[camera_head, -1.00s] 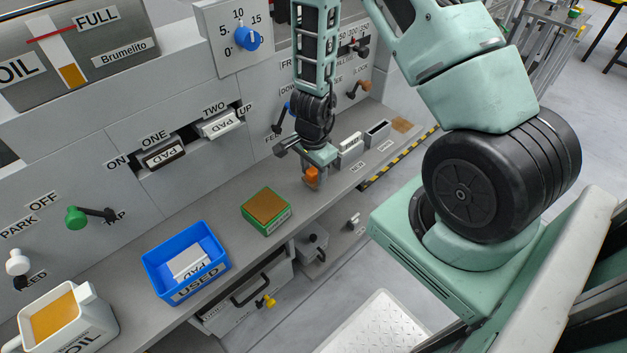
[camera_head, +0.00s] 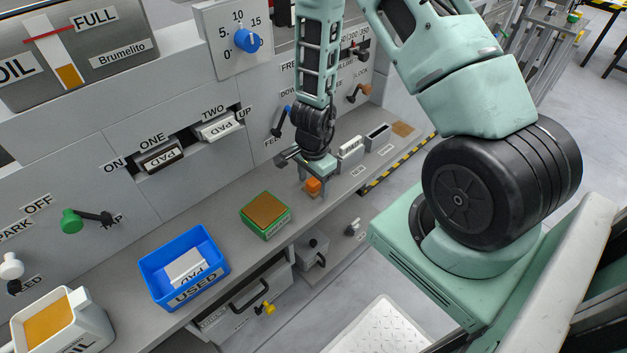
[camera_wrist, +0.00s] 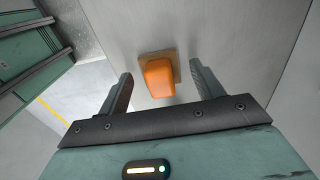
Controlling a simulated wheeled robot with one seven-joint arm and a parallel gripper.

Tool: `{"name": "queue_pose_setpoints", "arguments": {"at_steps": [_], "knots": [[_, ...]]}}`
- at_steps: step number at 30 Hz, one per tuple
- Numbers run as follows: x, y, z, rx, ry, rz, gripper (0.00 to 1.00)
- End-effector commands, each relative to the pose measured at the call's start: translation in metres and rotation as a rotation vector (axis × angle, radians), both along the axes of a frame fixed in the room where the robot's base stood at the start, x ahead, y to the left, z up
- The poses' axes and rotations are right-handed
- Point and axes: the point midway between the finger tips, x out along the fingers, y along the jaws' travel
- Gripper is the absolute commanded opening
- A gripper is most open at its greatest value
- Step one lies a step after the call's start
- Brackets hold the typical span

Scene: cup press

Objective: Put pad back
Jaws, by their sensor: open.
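My gripper (camera_head: 312,184) points down over the counter, its fingers open. In the wrist view, the fingertips (camera_wrist: 160,72) stand on either side of an orange block (camera_wrist: 158,78) on a small tan base, with a gap on each side. The orange block also shows in the head view (camera_head: 313,186). A white pad (camera_head: 187,267) lies in the blue USED bin (camera_head: 158,270). The pad in slot ONE (camera_head: 160,158) and the pad in slot TWO (camera_head: 219,128) sit in the wall. A white piece (camera_head: 350,147) stands in a holder behind my gripper.
A green box with a brown top (camera_head: 265,212) stands left of my gripper. An oil jug (camera_head: 60,325) is at the front left. A dark slotted holder (camera_head: 377,135) and a brown square (camera_head: 402,129) are farther right. Wall levers, including a blue one (camera_head: 283,120), are close behind my arm.

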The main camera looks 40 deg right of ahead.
Motion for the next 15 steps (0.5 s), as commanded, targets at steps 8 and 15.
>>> {"name": "queue_pose_setpoints", "arguments": {"at_steps": [8,15], "knots": [[0.001,0.001,0.059,-0.003,-0.002,0.006,0.66],[0.001,0.001,0.103,-0.001,-0.002,0.003,0.66]]}}
